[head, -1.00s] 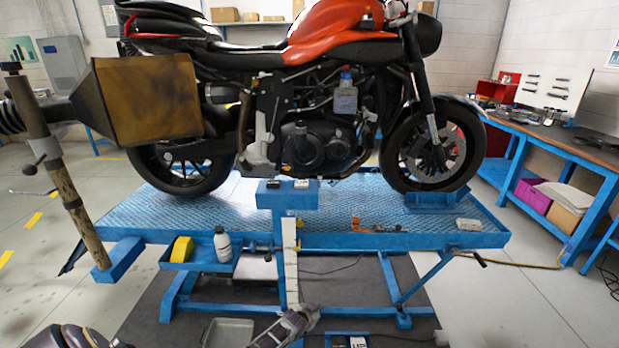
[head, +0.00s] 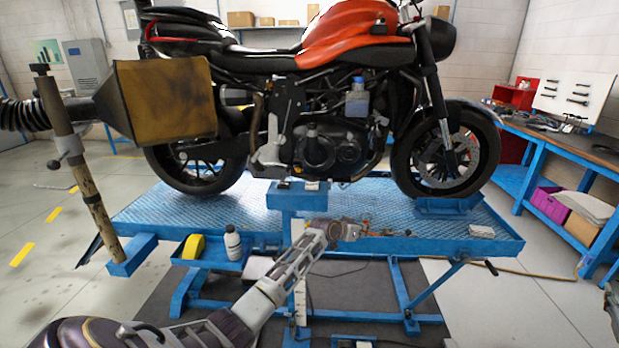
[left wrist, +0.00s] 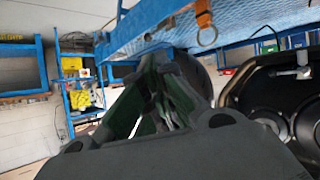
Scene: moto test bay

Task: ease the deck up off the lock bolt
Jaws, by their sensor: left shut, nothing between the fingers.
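The blue tread-plate deck (head: 150,212) of the lift stands level in the head view, with an orange and black motorcycle (head: 340,150) on it. My left gripper (head: 352,230) is shut and empty, at the deck's front edge near the middle. A small orange piece (head: 366,227) is just beside its fingertips. In the left wrist view the shut fingers (left wrist: 165,115) point toward the blue deck edge (left wrist: 150,30), and an orange tab with a metal ring (left wrist: 205,28) shows close by. I cannot make out the lock bolt clearly. My right gripper is not in view.
A blue side tray (head: 205,262) holds a yellow item (head: 194,246) and a white bottle (head: 233,243). A brown box-shaped hood (head: 165,100) on a post stands at left. A blue workbench (head: 560,160) is at right. Open floor lies on both sides.

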